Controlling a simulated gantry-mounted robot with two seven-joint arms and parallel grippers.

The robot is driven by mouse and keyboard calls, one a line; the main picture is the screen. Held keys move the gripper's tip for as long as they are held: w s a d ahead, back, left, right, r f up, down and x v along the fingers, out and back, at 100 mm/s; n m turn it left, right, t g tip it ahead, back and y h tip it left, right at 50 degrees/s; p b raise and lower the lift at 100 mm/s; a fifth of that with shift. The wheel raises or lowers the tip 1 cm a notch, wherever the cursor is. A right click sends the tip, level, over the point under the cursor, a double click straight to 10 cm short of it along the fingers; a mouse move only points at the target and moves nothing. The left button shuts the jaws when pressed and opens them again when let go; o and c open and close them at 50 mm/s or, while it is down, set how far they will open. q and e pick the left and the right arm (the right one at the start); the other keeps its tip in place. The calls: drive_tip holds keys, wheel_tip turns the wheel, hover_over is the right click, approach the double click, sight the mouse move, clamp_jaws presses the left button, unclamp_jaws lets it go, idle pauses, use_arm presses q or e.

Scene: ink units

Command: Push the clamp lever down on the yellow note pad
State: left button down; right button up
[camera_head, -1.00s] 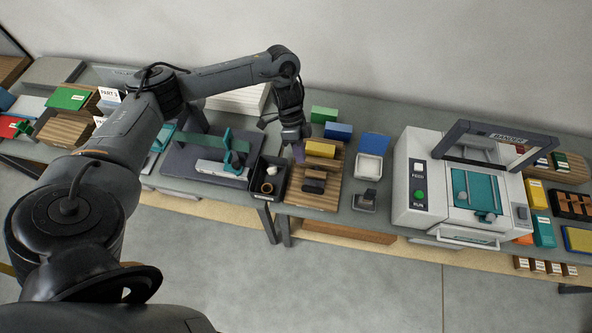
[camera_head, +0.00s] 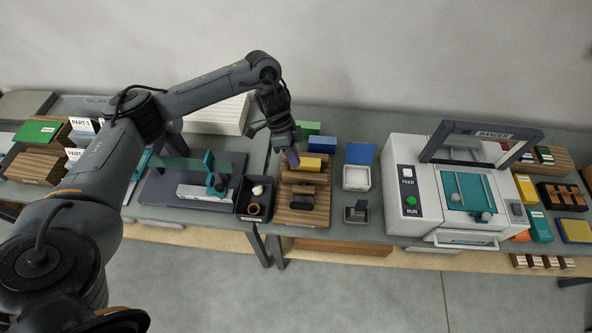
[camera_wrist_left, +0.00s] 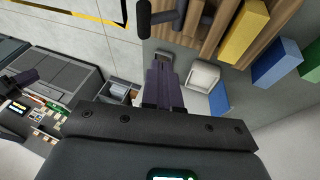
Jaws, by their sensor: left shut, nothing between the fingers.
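A yellow block (camera_head: 309,164), which could be the note pad, lies at the back of a slatted wooden board. It also shows in the wrist view (camera_wrist_left: 243,35). A second yellow item (camera_head: 525,190) lies right of the banding machine. I cannot tell which is the note pad. A teal upright part with a long flat bar (camera_head: 211,168) stands on a dark base at the left; whether it is the clamp lever is unclear. My left gripper (camera_head: 292,158) is shut and empty, just above the yellow block's left end.
Dark handled pieces (camera_head: 302,194) lie on the board (camera_head: 308,218). A black tray (camera_head: 238,209) with a white piece and a ring stands left of it. A white pad with blue lid (camera_head: 357,178) is to the right. The large banding machine (camera_head: 406,170) stands beyond.

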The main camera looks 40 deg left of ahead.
use_arm(q)
approach(304, 202)
wheel_tip(304, 202, down, 2)
drive_tip(key=w, duration=0.2)
drive_tip(key=shift+s+d+f+p, duration=0.5)
drive_tip(key=shift+s+d+f, duration=0.45)
drive_tip(key=shift+f, duration=0.2)
drive_tip(key=shift+s+d+f, duration=0.25)
drive_tip(key=shift+d+f, duration=0.1)
drive_tip(key=shift+f, duration=0.1)
